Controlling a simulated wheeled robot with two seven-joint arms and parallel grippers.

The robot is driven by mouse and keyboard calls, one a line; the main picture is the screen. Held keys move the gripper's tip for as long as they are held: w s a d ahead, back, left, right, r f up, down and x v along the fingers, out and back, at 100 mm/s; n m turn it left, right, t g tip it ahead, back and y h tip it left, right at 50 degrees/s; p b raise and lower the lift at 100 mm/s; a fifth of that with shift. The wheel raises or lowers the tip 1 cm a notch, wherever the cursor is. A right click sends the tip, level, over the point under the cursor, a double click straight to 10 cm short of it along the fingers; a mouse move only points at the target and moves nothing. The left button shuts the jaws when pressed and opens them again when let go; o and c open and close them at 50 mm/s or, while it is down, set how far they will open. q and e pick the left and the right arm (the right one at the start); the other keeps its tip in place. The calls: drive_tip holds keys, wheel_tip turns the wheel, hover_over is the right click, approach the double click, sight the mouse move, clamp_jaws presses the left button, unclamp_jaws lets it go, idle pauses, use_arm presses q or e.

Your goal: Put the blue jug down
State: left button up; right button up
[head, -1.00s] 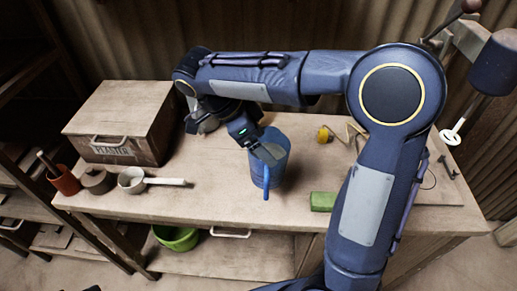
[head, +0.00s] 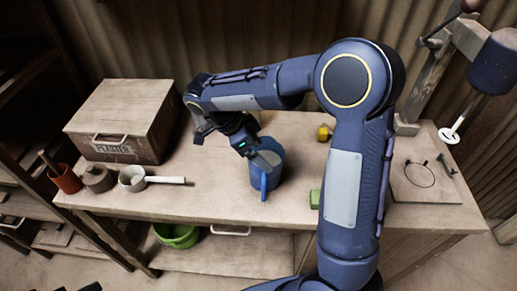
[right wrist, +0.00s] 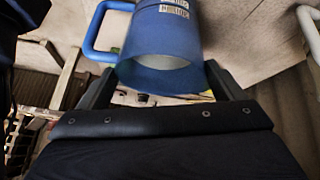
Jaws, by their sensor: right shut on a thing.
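The blue jug (head: 268,177) is at the middle of the wooden workbench (head: 225,200), roughly upright, its handle facing the front edge. My right gripper (head: 264,158) is shut on the jug near its top. In the right wrist view the jug (right wrist: 165,50) sits between the two fingers (right wrist: 163,90), with its handle to the left. I cannot tell whether its base touches the bench. My left gripper is not in view.
Bare bench lies between ladle and jug.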

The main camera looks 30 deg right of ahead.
drive_tip(key=o, duration=1.7)
drive_tip(key=shift+f, duration=0.1)
drive_tip(key=v, duration=1.2)
drive_tip(key=s+d+f+n+t+y, duration=0.1)
drive_tip(key=s+d+n+y, duration=0.2)
drive_tip(key=s+n, duration=0.25)
drive_tip(key=s+d+f+n+t+y, duration=0.1)
drive_tip(key=s+d+n+t+y, duration=0.15)
drive_tip(key=s+n, duration=0.35)
drive_tip(key=s+a+f+n+t+y, duration=0.2)
drive_tip(key=s+f+n+t+y, duration=0.2)
drive_tip(key=s+n, duration=0.3)
drive_tip(key=s+f+t, duration=0.1)
drive_tip(key=s, duration=0.1)
drive_tip(key=shift+s, duration=0.3)
drive_tip(key=shift+a+f, duration=0.1)
